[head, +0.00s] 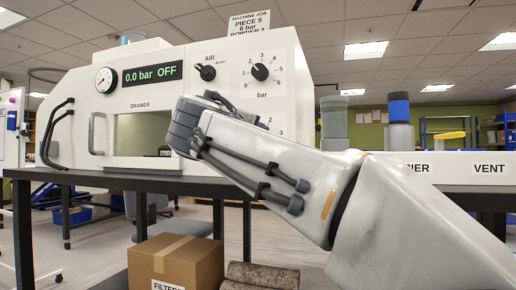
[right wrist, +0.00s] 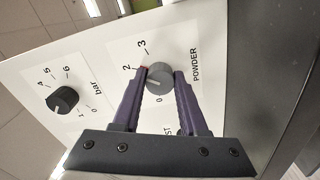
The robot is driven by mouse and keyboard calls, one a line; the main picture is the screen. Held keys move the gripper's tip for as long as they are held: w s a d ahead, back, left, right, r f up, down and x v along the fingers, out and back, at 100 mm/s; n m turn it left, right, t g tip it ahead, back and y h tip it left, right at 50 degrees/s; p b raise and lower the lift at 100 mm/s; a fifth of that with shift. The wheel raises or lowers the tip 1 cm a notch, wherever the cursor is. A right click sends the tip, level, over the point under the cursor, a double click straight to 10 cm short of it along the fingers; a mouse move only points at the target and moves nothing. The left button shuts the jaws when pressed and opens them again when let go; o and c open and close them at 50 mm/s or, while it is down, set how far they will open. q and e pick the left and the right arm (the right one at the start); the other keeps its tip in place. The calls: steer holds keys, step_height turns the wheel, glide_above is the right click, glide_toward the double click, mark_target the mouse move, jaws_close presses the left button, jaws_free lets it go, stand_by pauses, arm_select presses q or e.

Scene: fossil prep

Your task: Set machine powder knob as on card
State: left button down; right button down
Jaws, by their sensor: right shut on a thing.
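The machine (head: 220,75) is a white cabinet. Its grey powder knob (right wrist: 159,77) shows in the right wrist view beside the label POWDER, with 0, 2 and 3 readable around it. A pale pointer line on the knob points left in that view; I cannot tell the exact setting. My right gripper (right wrist: 160,80) has its purple fingers closed on the knob from both sides. In the head view my right arm hides the knob and these fingers. The card (head: 250,22) on top reads MACHINE JOB, PIECE 5, 6 bar, POWDER; the powder number is partly cut off. My left gripper is not in view.
The black bar knob (head: 260,72) sits above the powder dial, and shows in the right wrist view (right wrist: 62,100). The AIR knob (head: 207,73) is to its left. The display (head: 152,74) reads 0.0 bar OFF. Jars (head: 399,122) stand on the right. A cardboard box (head: 175,262) is below.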

steer(key=m, duration=0.1)
steer(key=m+b, duration=0.1)
steer(key=m, duration=0.1)
steer(key=m+b, duration=0.1)
steer(key=shift+a+f+m, duration=0.1)
steer(key=shift+f+m, duration=0.15)
steer(key=shift+m, duration=0.05)
steer(key=shift+m+b, duration=0.65)
steer(key=shift+m, duration=0.85)
steer(key=shift+r, duration=0.1)
steer(key=shift+c, duration=2.2)
jaws_free()
steer(key=v, duration=1)
steer(key=shift+s, duration=0.25)
steer(key=shift+r, duration=0.1)
